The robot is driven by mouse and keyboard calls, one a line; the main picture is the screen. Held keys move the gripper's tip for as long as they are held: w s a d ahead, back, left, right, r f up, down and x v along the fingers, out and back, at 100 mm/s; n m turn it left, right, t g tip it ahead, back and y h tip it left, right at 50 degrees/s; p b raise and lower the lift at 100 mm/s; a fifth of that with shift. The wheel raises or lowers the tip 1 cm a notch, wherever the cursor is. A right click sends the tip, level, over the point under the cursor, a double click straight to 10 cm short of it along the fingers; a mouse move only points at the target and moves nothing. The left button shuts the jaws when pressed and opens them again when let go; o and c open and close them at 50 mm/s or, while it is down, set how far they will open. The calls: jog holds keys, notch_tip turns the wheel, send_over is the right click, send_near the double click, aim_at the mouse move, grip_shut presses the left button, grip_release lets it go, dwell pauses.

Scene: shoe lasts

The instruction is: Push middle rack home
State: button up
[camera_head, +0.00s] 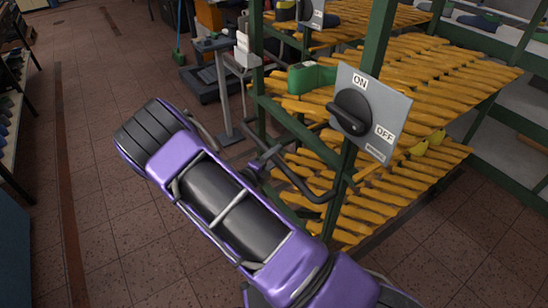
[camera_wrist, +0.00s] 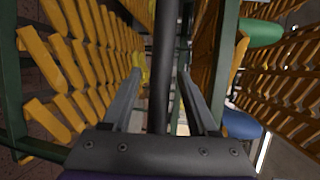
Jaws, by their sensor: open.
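A green-framed rack (camera_head: 352,170) with tiers of yellow slats fills the right half of the head view. I cannot tell for certain that it is the middle rack. A dark curved bar (camera_head: 300,184) sticks out from its near side. In the wrist view, a dark bar (camera_wrist: 165,40) runs up between the fingers of my gripper (camera_wrist: 159,78). The gripper is open, one finger on each side of the bar; contact cannot be made out. Rows of yellow slats (camera_wrist: 85,55) stand left of the fingers. In the head view my arm largely hides the gripper.
A grey ON/OFF switch panel (camera_head: 370,110) is on the near rack post. A green object (camera_head: 311,77) lies on the top tier. Another slatted rack (camera_head: 345,32) stands behind, and a grey stand (camera_head: 222,85) is left of it. Tiled floor (camera_head: 100,200) at left is clear.

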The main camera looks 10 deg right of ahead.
jog(key=shift+c, duration=0.2)
grip_shut()
dwell(1.1)
